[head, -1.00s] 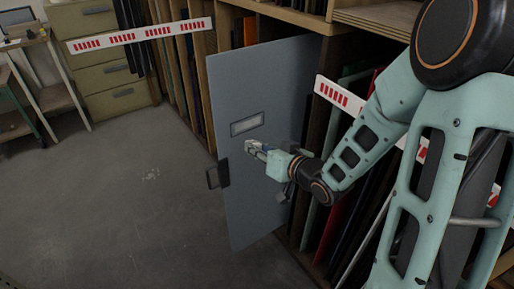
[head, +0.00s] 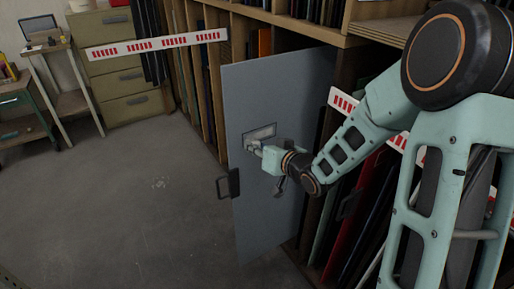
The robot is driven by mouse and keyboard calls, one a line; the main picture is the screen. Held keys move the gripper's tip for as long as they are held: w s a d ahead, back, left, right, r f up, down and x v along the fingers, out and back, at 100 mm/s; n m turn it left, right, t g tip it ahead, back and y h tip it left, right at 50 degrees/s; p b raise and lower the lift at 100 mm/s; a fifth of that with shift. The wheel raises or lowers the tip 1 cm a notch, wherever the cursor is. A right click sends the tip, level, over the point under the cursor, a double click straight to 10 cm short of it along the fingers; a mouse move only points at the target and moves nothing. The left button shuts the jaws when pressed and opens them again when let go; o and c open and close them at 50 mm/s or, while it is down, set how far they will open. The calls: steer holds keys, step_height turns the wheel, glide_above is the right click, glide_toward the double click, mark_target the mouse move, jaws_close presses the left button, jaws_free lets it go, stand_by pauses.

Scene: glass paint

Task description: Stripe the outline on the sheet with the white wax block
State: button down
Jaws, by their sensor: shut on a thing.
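The sheet (head: 275,90) is a large grey-blue panel standing upright in front of the shelving. The outline (head: 261,133) is a dark rectangle with a paler inside, on the upper middle of the sheet. My gripper (head: 256,148) reaches in from the right, its tip over the lower left part of the outline, close to the sheet. It is shut on the white wax block, which is too small and covered to make out clearly. Whether the block touches the sheet I cannot tell. The gripper hides the lower edge of the outline.
A dark handle (head: 228,184) sticks out at the sheet's left edge. Red-and-white marked rails (head: 160,43) run across the shelving, which holds several upright panels. A drawer cabinet (head: 120,65) and small tables (head: 62,85) stand at the back left. The grey floor (head: 130,215) at left is clear.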

steer(key=shift+w+a, duration=0.35)
steer(key=shift+w, duration=0.2)
stand_by(0.5)
steer(key=shift+w+d, duration=0.1)
steer(key=shift+w+d+p, duration=0.4)
steer(key=shift+w+d, duration=0.1)
steer(key=shift+d, duration=0.3)
steer(key=shift+w+d+p, duration=0.4)
steer(key=shift+w+d, duration=0.1)
steer(key=shift+d, duration=0.3)
steer(key=shift+s+a+b, duration=0.3)
steer(key=shift+a+b, duration=0.05)
steer(key=shift+a, duration=0.25)
steer(key=shift+s+a+b, duration=0.3)
steer(key=shift+a, duration=0.3)
steer(key=shift+s+a+r, duration=0.15)
steer(key=shift+s+a, duration=0.25)
steer(key=shift+a, duration=0.3)
steer(key=s+d, duration=0.3)
steer(key=s, duration=0.2)
steer(key=shift+d, duration=0.3)
